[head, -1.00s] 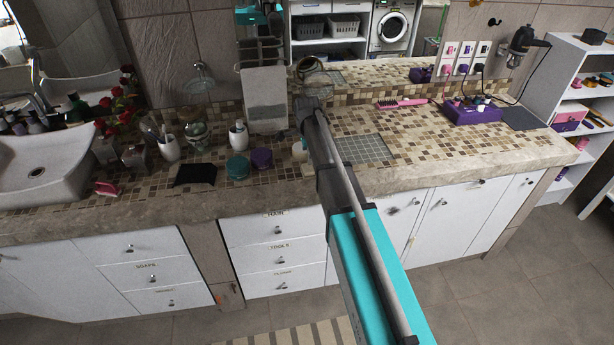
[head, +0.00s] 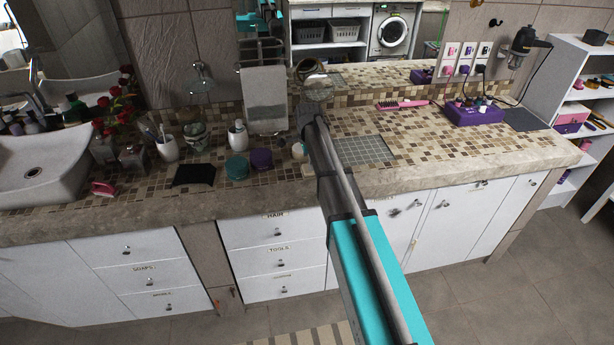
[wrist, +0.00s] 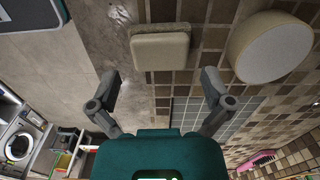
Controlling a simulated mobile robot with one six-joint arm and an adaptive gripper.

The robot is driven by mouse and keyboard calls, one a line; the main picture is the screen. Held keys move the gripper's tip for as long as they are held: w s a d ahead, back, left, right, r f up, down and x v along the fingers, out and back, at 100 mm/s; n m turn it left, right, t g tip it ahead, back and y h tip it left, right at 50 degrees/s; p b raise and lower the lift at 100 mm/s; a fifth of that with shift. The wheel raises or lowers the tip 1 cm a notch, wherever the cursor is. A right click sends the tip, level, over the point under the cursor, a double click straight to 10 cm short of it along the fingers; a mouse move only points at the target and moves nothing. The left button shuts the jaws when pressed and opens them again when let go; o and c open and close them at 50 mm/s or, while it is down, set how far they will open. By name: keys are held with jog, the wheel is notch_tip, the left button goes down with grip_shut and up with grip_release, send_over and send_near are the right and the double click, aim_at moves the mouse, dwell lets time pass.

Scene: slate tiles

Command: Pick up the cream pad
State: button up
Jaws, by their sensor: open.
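The cream pad (wrist: 160,50) is a small rounded block in the wrist view, on the brown tiled counter just beyond my fingertips. A darker, rough layer shows along its upper edge. My gripper (wrist: 161,78) is open, with one finger to either side of the pad's near side and nothing between them. The fingertips look apart from the pad; I cannot tell their height above the counter.
A round cream object (wrist: 270,47) stands close to the right of the pad. A grey tile grid (head: 363,151) lies right of my arm.

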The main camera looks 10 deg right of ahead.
jog(key=shift+f+b, duration=1.15)
jog(key=shift+f, duration=0.3)
jog(key=c, duration=0.7)
